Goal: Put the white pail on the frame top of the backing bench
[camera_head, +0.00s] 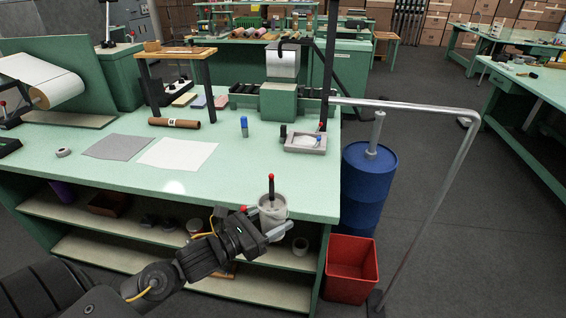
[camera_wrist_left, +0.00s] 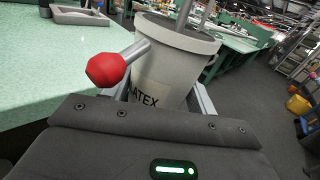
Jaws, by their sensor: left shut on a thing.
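The white pail (camera_head: 274,209), marked with dark letters, is in my left gripper (camera_head: 265,222) near the front right corner of the green bench (camera_head: 232,193). In the left wrist view the pail (camera_wrist_left: 165,80) stands roughly upright between the fingers, with grey rods rising from it. A red ball on a short rod (camera_wrist_left: 106,68) shows in front of its left side. A wooden top on dark legs (camera_head: 175,53) stands at the back left of the bench; I cannot tell for sure whether it is the frame top. My right gripper is out of view.
A grey tray (camera_head: 305,143) and blue-capped bottle (camera_head: 244,127) stand on the bench. Grey and white sheets (camera_head: 178,153) lie flat to the left. A blue drum (camera_head: 368,185), red bin (camera_head: 350,268) and bent metal rail (camera_head: 440,190) stand at the right.

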